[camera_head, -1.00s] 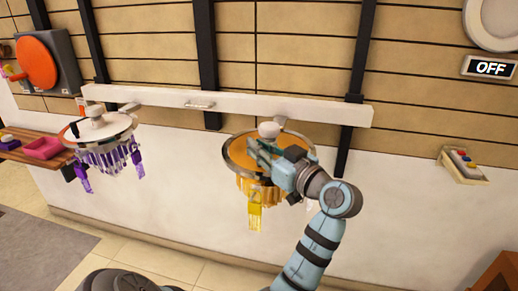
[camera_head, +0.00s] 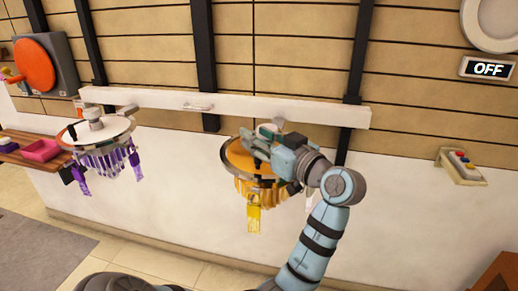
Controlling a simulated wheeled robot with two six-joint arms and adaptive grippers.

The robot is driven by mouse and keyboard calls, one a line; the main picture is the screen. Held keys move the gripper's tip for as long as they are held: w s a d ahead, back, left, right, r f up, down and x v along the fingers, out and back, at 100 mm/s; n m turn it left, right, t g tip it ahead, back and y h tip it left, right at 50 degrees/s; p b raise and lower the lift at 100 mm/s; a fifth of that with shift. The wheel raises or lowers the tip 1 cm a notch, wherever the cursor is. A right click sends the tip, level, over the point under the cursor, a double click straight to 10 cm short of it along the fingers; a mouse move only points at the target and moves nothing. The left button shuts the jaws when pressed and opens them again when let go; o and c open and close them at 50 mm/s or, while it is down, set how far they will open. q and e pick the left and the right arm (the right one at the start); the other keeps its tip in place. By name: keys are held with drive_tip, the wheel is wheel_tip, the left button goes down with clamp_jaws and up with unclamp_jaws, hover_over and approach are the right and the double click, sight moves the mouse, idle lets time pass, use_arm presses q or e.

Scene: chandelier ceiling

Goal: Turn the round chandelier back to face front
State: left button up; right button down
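A round chandelier (camera_head: 236,161) with an orange-yellow disc and yellow hanging pieces hangs from a white beam, right of the middle. A yellow tag (camera_head: 254,219) hangs at its lower front. A second round chandelier (camera_head: 76,134), with a white disc and purple hanging pieces, hangs from the beam's left end.
The white beam (camera_head: 230,107) runs across dark vertical posts. An orange disc on a grey box (camera_head: 65,62) is at upper left, above a pink tray (camera_head: 41,150) on a wooden shelf. At right are an OFF sign (camera_head: 488,68) and a button panel (camera_head: 461,166).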

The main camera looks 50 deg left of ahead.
use_arm(q)
wheel_tip(320, 180, up, 7)
drive_tip(key=shift+f, duration=0.15)
drive_tip(key=shift+w, duration=0.1)
